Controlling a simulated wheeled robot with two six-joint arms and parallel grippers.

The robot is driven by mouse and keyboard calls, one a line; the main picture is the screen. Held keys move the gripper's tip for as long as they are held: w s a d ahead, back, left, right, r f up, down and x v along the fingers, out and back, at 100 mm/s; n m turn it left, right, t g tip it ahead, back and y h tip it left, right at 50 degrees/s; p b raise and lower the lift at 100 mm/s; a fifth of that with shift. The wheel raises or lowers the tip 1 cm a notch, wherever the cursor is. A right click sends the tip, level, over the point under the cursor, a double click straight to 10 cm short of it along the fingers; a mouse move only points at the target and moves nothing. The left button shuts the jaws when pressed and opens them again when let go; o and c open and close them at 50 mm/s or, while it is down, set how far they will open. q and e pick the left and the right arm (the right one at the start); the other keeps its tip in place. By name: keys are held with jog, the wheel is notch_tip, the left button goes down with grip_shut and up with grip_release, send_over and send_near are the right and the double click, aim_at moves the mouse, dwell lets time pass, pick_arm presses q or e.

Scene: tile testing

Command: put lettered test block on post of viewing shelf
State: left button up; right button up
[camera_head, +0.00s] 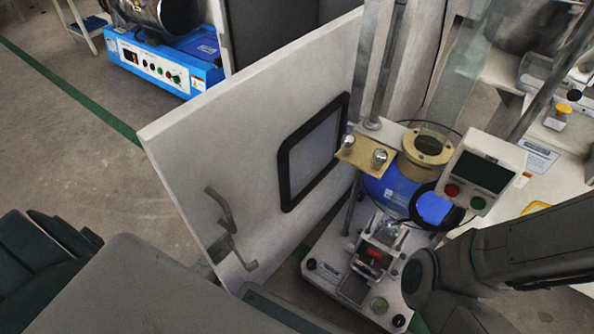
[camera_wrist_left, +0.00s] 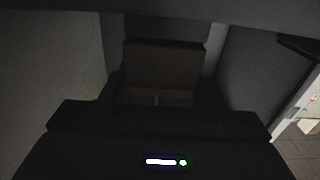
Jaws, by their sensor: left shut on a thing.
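In the left wrist view my left gripper (camera_wrist_left: 160,98) is dark and dim. It is shut on a dull brown block-like thing (camera_wrist_left: 162,62), which sits upright between the two jaws. No letter can be made out on its shaded face, so I cannot confirm that it is the lettered test block. My left gripper is not seen in the head view. My right gripper is not in view; only a dark arm part of mine shows at the right. I cannot pick out a viewing shelf or its post with certainty.
A white panel door (camera_head: 222,158) with a black-framed window (camera_head: 313,152) and a handle (camera_head: 222,212) stands mid-view. Beside it is a test machine with a tan plate (camera_head: 360,160), a control box (camera_head: 484,172) and a white base (camera_head: 325,273). A blue machine (camera_head: 150,70) stands behind.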

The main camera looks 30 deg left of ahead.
pick_arm(q)
jog(key=o, duration=1.2)
jog(key=shift+o, duration=0.2)
jog(key=shift+s, duration=0.15)
jog(key=shift+s+a, duration=0.1)
jog(key=shift+s, duration=0.25)
jog(key=s+a+b, duration=0.1)
jog(key=s+b, duration=0.2)
jog(key=s, duration=0.8)
jog(key=shift+a, duration=0.25)
